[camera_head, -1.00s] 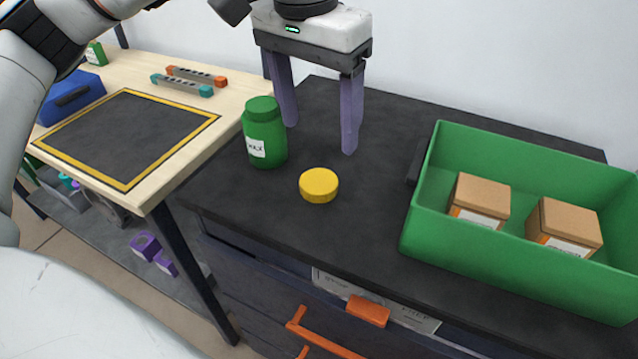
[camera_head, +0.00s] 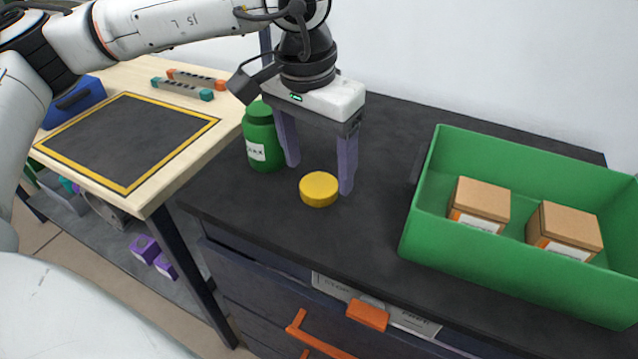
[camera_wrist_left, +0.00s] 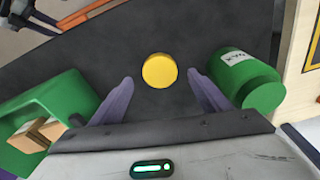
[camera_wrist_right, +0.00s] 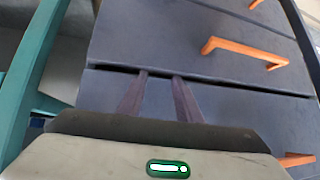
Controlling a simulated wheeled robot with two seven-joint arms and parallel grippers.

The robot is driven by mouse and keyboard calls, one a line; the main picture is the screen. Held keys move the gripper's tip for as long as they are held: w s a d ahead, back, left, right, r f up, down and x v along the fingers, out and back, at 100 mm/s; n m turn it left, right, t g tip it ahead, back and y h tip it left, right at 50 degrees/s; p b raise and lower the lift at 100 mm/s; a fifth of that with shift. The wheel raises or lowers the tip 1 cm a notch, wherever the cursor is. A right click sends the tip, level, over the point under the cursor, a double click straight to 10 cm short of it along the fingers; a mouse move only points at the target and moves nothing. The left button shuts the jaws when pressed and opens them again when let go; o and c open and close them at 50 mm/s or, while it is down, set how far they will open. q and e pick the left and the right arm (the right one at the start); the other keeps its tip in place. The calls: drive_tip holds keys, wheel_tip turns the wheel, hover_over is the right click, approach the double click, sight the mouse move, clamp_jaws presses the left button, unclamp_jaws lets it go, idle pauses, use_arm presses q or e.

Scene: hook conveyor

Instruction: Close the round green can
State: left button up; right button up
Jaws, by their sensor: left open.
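The round green can (camera_head: 262,138) stands upright on the dark countertop, with a white label on its side. It lies at the right in the left wrist view (camera_wrist_left: 250,72). A round yellow lid (camera_head: 319,189) lies flat on the counter, apart from the can. It also shows in the left wrist view (camera_wrist_left: 160,70), just beyond and between the fingertips. My left gripper (camera_head: 319,178) is open and empty above and just behind the lid, one finger close to the can. My right gripper (camera_wrist_right: 160,75) shows only in its wrist view, fingers apart and empty before the drawer fronts.
A green crate (camera_head: 500,262) with two brown boxes (camera_head: 478,200) stands on the counter at the right. A wooden table (camera_head: 222,82) with a yellow-framed dark mat adjoins at the left. Orange drawer handles (camera_head: 318,340) stick out below. The counter in front of the lid is clear.

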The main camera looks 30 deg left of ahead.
sight(319, 184)
use_arm(q)
drive_tip(key=shift+f, duration=1.55)
drive_tip(key=c, duration=1.1)
drive_tip(key=shift+r, duration=0.1)
wheel_tip(319, 184, up, 10)
